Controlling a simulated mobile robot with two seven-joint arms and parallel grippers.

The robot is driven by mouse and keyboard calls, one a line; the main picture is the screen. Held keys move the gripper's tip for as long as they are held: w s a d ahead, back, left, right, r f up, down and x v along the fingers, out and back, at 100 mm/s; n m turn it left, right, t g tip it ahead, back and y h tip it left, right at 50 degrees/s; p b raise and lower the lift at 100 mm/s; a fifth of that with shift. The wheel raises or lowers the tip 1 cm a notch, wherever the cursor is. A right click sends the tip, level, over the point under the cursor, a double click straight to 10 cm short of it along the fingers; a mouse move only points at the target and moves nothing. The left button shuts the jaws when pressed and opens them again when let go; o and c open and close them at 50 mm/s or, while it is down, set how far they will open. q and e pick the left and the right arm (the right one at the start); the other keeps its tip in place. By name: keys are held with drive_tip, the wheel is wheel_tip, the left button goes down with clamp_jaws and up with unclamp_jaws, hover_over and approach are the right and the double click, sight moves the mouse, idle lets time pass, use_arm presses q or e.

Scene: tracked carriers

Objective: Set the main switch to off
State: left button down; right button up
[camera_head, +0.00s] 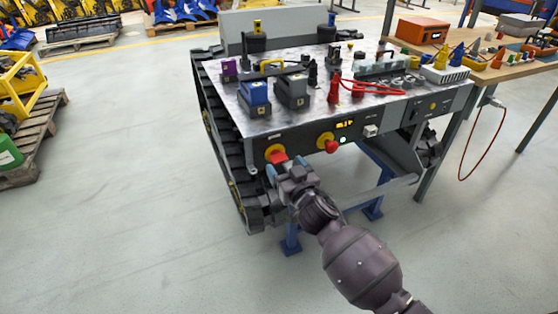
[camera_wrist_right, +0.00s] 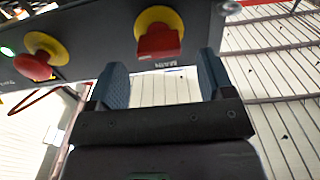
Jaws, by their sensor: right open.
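The main switch (camera_head: 279,157) is a red handle on a round yellow plate at the left of the carrier's front panel. In the right wrist view the red handle (camera_wrist_right: 158,41) sits above an upside-down MAIN label. My right gripper (camera_head: 285,167) is open in front of the switch. In the wrist view its two blue-grey fingers (camera_wrist_right: 163,62) stand either side of the handle's line, with the handle just beyond the tips. I cannot tell whether a finger touches it. The gripper partly covers the switch in the head view. My left gripper is out of view.
A red mushroom button (camera_head: 332,146) on a yellow plate is right of the switch, near a lit green lamp (camera_head: 343,140). The carrier's black track (camera_head: 225,140) runs along the left. Red cables (camera_head: 375,86) lie on the deck. The floor in front is clear.

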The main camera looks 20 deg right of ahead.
sight(281, 161)
drive_tip(key=w, duration=0.3)
drive_tip(key=shift+w+f+b, duration=0.1)
drive_tip(key=shift+w+b, duration=0.1)
drive_tip(key=shift+b, duration=0.1)
drive_tip(key=shift+w, duration=0.2)
drive_tip(key=shift+c, duration=0.4)
drive_tip(key=c, duration=0.8)
drive_tip(key=shift+c, duration=0.2)
